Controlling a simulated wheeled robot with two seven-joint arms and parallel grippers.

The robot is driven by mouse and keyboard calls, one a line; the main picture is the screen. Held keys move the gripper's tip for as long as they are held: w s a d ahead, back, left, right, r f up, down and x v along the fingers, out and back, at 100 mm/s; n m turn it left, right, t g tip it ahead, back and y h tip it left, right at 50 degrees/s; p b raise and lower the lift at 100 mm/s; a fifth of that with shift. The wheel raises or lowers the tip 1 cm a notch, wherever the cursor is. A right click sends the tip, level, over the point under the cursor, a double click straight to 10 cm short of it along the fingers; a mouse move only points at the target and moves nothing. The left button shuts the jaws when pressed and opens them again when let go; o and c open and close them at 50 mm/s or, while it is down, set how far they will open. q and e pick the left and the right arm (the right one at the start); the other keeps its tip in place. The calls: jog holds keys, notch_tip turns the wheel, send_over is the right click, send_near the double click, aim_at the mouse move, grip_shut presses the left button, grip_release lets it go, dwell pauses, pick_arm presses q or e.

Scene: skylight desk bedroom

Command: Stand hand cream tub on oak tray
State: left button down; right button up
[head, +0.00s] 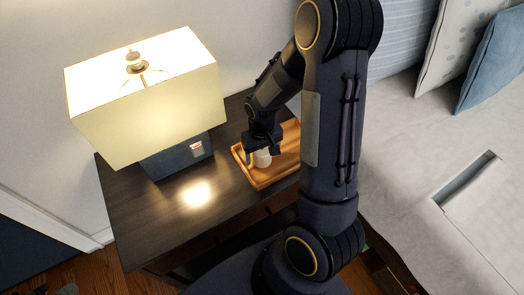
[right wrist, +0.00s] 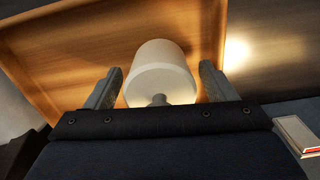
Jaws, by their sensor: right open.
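The hand cream tub (head: 263,158) is a small white cylinder on the oak tray (head: 262,184), near its left side. In the right wrist view the tub (right wrist: 162,72) sits between the two fingers, with a gap on each side. My right gripper (head: 262,147) is open around the tub and partly hides it in the head view. The tray's wooden floor and rim also show in the right wrist view (right wrist: 75,50). A dark part at the bottom left edge appears to be my left gripper (head: 57,289), mostly cut off.
A lit lamp (head: 150,105) with a dark base stands left of the tray on the dark table (head: 140,215). A small white and red item (head: 197,148) is by the lamp base. Bare table lies in front of the lamp. A bed (head: 430,150) is at right.

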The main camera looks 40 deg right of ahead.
jog(key=shift+r, duration=0.4)
notch_tip(320, 180, up, 11)
jog(key=shift+r+p, duration=0.2)
jog(key=shift+p, duration=0.5)
jog(key=s+a+r+t+y, duration=0.2)
jog(key=s+a+r, duration=0.3)
jog(key=s, duration=0.2)
jog(key=s+a+r+t+y, duration=0.1)
jog(key=s+a+r+t, duration=0.2)
jog(key=s+a+r, duration=0.2)
jog(key=shift+s+n+t+y, duration=0.3)
jog(key=shift+s+y, duration=0.1)
jog(key=shift+s, duration=0.8)
jog(key=shift+a, duration=0.1)
notch_tip(320, 180, up, 2)
jog(key=shift+p, duration=1.05)
jog(key=shift+f, duration=0.25)
jog(key=shift+c, duration=0.4)
